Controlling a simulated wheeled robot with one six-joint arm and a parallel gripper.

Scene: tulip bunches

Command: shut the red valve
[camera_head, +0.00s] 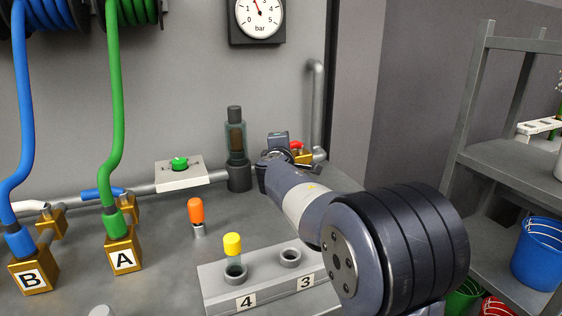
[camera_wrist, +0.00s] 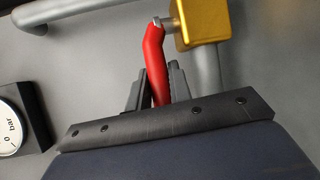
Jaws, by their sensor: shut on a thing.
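The red valve's handle (camera_wrist: 155,55) shows in the wrist view as a bent red lever joined to a brass valve body (camera_wrist: 197,22). My gripper (camera_wrist: 157,88) is shut on the lever, with one dark finger on each side of it. In the head view a small part of the red handle (camera_head: 297,145) and the brass body (camera_head: 303,156) show on the pipe at the back. My gripper (camera_head: 278,150) and arm hide most of the valve there.
A pressure gauge (camera_head: 258,15) hangs on the back panel. A filter unit (camera_head: 237,150) stands just left of my gripper. A green knob (camera_head: 180,163), an orange-topped plug (camera_head: 196,213), a yellow-topped plug (camera_head: 233,246) and a numbered grey block (camera_head: 215,292) are on the bench. Shelves (camera_head: 515,160) stand right.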

